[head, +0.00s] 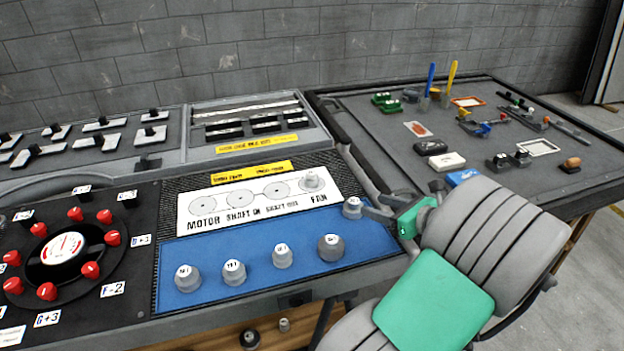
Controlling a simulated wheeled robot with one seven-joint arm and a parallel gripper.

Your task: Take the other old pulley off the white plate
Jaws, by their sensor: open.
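The white plate (255,202) lies on the left bench, with printed circles and the words MOTOR, SHAFT and FAN. Another grey pulley (352,208) stands just off the plate's right end, by the back right corner of the blue mat (215,255). My gripper (372,207) is open beside that pulley, reaching in from the right. Whether its fingers touch the pulley cannot be told.
Several grey pulleys (282,255) stand along the front of the blue mat. A dial panel with red knobs (91,270) is at the left. A right-hand table (390,150) holds small parts and tools. My arm covers the front right.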

